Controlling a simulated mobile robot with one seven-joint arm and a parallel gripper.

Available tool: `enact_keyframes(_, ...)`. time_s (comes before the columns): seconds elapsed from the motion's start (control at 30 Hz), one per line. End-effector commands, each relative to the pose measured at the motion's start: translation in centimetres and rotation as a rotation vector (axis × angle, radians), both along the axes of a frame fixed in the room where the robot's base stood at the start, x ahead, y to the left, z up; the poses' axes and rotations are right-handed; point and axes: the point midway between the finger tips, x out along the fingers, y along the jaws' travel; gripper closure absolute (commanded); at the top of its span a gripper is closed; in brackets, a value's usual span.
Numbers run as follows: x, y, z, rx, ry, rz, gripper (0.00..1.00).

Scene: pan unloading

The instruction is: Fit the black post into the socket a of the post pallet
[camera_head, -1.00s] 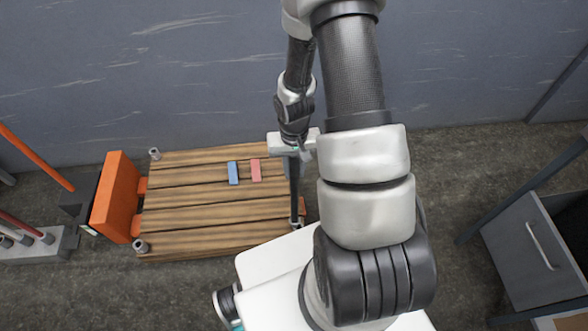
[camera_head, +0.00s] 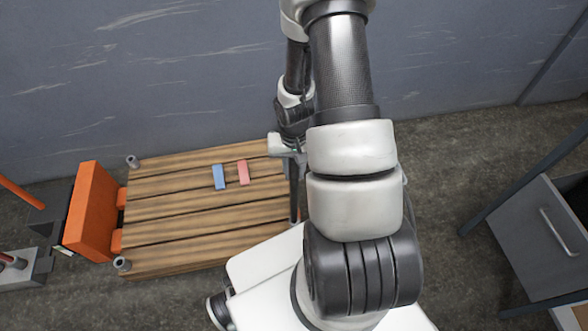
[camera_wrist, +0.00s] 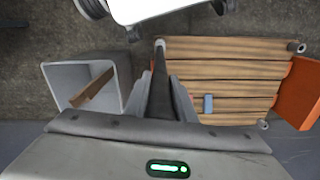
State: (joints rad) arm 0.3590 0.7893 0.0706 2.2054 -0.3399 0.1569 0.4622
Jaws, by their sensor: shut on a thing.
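The black post (camera_head: 294,195) is held upright or nearly so at the pallet's right edge. It also shows in the wrist view (camera_wrist: 160,98), reaching away from the jaws. My gripper (camera_head: 289,150) is shut on its upper part; the fingers flank it in the wrist view (camera_wrist: 161,82). The post pallet (camera_head: 185,232) has wooden planks and grey corner sockets. A socket (camera_wrist: 159,43) lines up with the post's far end in the wrist view; I cannot tell whether the post is inside. Two left sockets (camera_head: 132,162) (camera_head: 122,264) look empty. No socket letters are legible.
A blue block (camera_head: 219,177) and a pink block (camera_head: 243,172) lie on the pallet. An orange forklift part (camera_head: 93,212) stands at its left. A grey open box (camera_wrist: 52,90) with a brown piece inside is beside the post. A drawer cabinet (camera_head: 540,235) stands right.

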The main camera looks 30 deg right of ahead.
Motion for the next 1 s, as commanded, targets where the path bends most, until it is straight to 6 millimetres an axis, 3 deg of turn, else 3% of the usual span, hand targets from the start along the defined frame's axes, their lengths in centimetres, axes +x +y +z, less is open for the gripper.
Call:
enact_keyframes(0.53,0.0,0.0,-2.9,0.000,-0.001,0.000,1.00)
enact_keyframes(1.0,0.1,0.1,-2.6,0.000,-0.001,-0.001,1.00)
